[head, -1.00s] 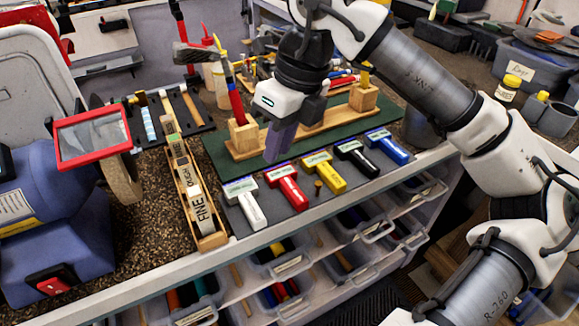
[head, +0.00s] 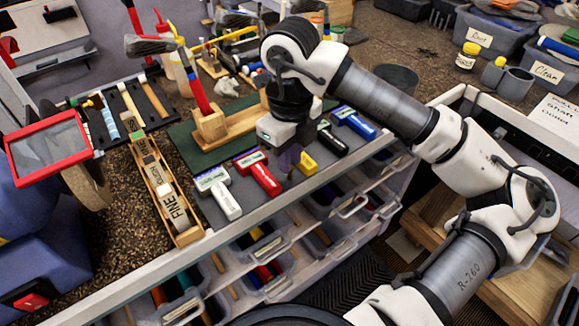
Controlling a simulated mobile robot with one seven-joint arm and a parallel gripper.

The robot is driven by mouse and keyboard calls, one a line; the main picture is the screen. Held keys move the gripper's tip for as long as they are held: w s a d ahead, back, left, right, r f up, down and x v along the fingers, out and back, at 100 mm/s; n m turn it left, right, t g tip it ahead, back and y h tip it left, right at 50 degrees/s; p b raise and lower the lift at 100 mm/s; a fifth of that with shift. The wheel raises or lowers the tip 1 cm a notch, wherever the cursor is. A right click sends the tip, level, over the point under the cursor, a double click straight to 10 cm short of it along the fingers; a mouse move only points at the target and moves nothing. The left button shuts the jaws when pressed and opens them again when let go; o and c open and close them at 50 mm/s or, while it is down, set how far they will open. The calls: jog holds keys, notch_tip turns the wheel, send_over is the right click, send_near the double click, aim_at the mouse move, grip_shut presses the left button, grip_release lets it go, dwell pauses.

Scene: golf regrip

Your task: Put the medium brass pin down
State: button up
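My gripper (head: 290,160) points down over the row of coloured grips at the bench's front edge. Its purplish fingers are between the red grip (head: 259,174) and the yellow grip (head: 306,163), and part of the yellow one is covered by my gripper. I cannot make out the medium brass pin clearly; the gripper fingers cover the spot between these grips. Whether the fingers are open or shut on something is too small to tell.
A white grip (head: 222,196) lies left, with black (head: 332,141) and blue (head: 354,123) grips right. A golf club stands in a wooden block (head: 209,125) on the green mat (head: 193,147). A long wooden box (head: 157,190) lies left. Clear drawers sit below the bench edge.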

jog(key=shift+w+f+p, duration=0.15)
jog(key=shift+f+p, duration=0.35)
jog(key=shift+f, duration=1.45)
grip_shut()
jog(key=shift+r, duration=0.1)
